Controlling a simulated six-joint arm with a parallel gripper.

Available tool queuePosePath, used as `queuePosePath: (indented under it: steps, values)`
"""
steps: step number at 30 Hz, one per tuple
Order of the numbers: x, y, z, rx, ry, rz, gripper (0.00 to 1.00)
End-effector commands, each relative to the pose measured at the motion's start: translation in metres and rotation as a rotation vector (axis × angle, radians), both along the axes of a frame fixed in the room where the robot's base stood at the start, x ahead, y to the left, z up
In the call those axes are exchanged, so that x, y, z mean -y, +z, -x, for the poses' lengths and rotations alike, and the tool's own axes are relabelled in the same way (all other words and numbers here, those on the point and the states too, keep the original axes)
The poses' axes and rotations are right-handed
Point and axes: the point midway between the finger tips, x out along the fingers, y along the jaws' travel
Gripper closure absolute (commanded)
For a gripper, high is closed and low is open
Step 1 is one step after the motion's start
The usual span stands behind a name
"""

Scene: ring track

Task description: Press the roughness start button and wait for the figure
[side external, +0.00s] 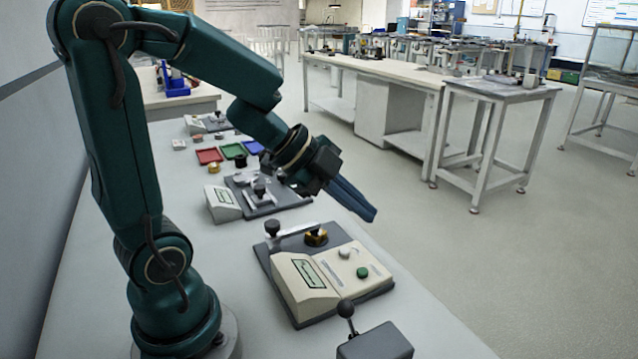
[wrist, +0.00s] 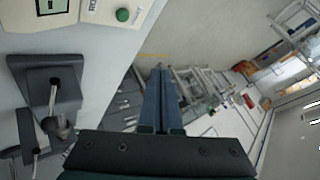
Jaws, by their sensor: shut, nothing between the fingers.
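The roughness station (side external: 300,290) is a cream box on a dark base plate in the side view, with a green display (side external: 307,273) whose figures are too small to read. Its green start button (side external: 362,272) is on the top right; in the wrist view the button (wrist: 123,15) is at the top edge, beside cut-off lettering starting "RO". A brass-coloured ring (side external: 317,237) sits at the station's back. My gripper (side external: 371,213) is shut and empty, in the air above and behind the button, apart from it. The gripper also shows in the wrist view (wrist: 160,70).
A dark box with a ball-topped lever (side external: 375,343) stands in front of the station. A second cream instrument (side external: 222,203) and red, green and blue trays (side external: 208,155) are farther back on the bench. The bench's right edge lies close to the station; open floor is beyond.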

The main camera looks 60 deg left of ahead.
Motion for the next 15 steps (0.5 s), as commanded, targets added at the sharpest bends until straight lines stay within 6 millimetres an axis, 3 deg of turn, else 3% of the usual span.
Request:
queuePosePath:
  steps: [6,15]
  values:
    - [0.000,-0.007,0.000,-0.001,-0.001,0.004,1.00]
    - [0.000,-0.039,0.001,-0.007,0.001,0.006,1.00]
